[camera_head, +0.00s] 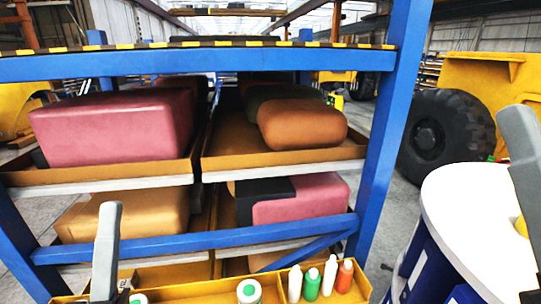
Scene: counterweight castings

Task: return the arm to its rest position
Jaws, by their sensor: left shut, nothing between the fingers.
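My left gripper (108,225) rises from the bottom left as a narrow grey shape in front of the rack. It is shut and empty, apart from the castings behind it. A grey part of my right arm (522,150) stands at the right edge, cut off by the frame. A maroon casting (115,125) lies on the upper left shelf and a rounded orange-brown casting (300,124) on the upper right. Below are a tan casting (150,213) and a pink-red casting (300,200).
A blue rack (385,130) with a yellow-striped beam (200,63) fills the middle. A yellow tray (190,291) with several bottles lies along the bottom. A white-topped round drum (470,220) stands at right. A yellow vehicle with a black tyre (440,135) is behind.

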